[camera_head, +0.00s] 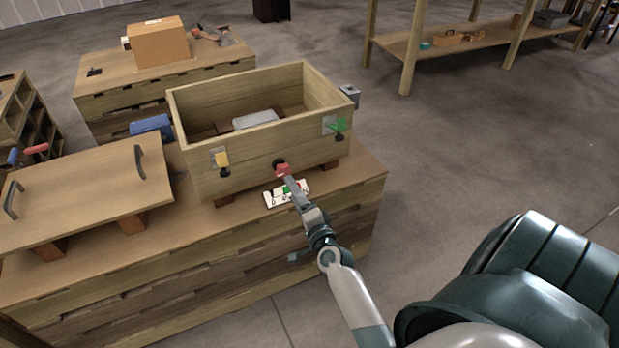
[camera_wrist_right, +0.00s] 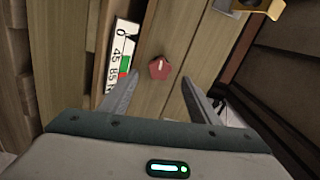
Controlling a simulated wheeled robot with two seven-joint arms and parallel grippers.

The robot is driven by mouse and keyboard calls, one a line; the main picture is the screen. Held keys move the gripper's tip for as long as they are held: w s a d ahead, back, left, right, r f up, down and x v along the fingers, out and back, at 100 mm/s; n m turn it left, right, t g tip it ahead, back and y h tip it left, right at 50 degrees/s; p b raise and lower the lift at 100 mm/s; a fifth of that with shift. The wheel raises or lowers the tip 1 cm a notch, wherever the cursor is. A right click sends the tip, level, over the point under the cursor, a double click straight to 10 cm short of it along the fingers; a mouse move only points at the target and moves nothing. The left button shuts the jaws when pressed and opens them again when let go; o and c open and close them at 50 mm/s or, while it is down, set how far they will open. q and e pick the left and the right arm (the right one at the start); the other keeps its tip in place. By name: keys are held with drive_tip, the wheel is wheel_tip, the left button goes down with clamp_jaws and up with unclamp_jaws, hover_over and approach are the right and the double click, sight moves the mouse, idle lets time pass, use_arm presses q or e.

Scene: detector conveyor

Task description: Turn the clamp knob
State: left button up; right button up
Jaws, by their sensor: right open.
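The clamp knob is a small red faceted knob (camera_head: 283,169) on the front wall of an open wooden box (camera_head: 250,167). In the right wrist view the red knob (camera_wrist_right: 160,68) shows a pale mark on its face and lies just beyond and between the fingertips. My right gripper (camera_head: 290,180) is in front of the knob, with its fingers (camera_wrist_right: 158,80) open and nothing held. Part of the knob is hidden by the gripper in the head view. A white scale card with a green and red patch (camera_head: 288,193) lies below the knob. My left gripper is not in view.
The box stands on a wooden bench (camera_head: 300,240). A wooden lid with two dark handles (camera_head: 85,195) lies at left. Open floor is at right.

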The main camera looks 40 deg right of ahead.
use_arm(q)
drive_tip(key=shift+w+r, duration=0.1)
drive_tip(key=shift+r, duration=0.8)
use_arm(e)
drive_tip(key=v, duration=0.9)
drive_tip(key=shift+s, duration=0.35)
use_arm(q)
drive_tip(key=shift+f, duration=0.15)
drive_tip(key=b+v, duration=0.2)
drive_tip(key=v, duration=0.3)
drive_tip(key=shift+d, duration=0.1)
use_arm(e)
drive_tip(key=n, duration=0.5)
drive_tip(key=w+n, duration=0.1)
drive_tip(key=n, duration=0.3)
drive_tip(key=d+n, duration=0.1)
drive_tip(key=n, duration=0.4)
drive_tip(key=shift+w+r+n, duration=0.3)
drive_tip(key=shift+r, duration=0.05)
drive_tip(key=shift+w, duration=0.1)
